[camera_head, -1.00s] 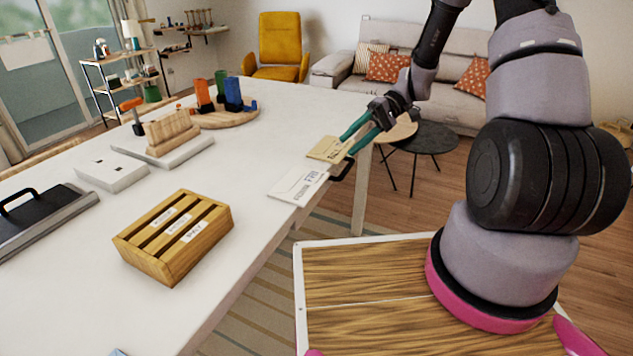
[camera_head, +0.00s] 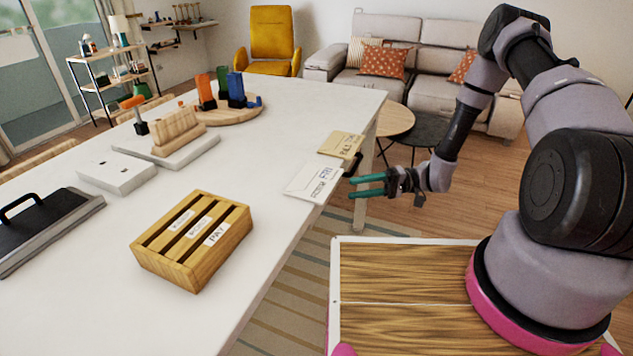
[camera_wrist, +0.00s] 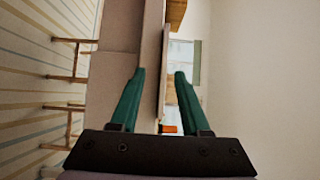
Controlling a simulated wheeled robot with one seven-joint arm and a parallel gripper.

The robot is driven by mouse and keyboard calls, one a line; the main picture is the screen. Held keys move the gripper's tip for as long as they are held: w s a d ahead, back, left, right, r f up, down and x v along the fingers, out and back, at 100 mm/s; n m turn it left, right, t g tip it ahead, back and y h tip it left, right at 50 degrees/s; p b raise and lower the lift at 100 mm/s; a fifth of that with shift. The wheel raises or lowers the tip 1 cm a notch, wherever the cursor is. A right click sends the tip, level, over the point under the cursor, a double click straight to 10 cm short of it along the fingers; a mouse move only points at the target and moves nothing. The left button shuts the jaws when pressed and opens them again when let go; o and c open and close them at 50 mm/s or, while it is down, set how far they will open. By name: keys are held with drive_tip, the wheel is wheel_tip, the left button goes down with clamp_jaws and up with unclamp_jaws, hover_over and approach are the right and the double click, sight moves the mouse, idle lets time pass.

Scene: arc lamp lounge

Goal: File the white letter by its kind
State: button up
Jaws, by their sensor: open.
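The white letter (camera_head: 312,180) lies flat at the right edge of the white table, its printed text too small to read surely. A tan letter (camera_head: 342,144) lies just behind it. A wooden sorter (camera_head: 163,263) with several slats and white labels stands on the table to the left; the front label seems to read "PAY". My gripper (camera_head: 352,187) is open and empty, its teal fingers pointing left, just off the table edge beside the white letter. In the wrist view, the fingers (camera_wrist: 160,74) are apart with the table edge-on between them; I cannot make out the letter there.
The white table (camera_head: 275,130) holds a black-handled tray (camera_head: 45,225), a white box (camera_head: 117,172), a wooden rack (camera_head: 175,132) and a round board with coloured blocks (camera_head: 222,113). A dark object sits at the table edge by the letters. Table around the sorter is clear.

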approach(314, 184)
drive_tip(key=s+a, duration=0.3)
drive_tip(key=shift+f, duration=0.2)
clamp_jaws()
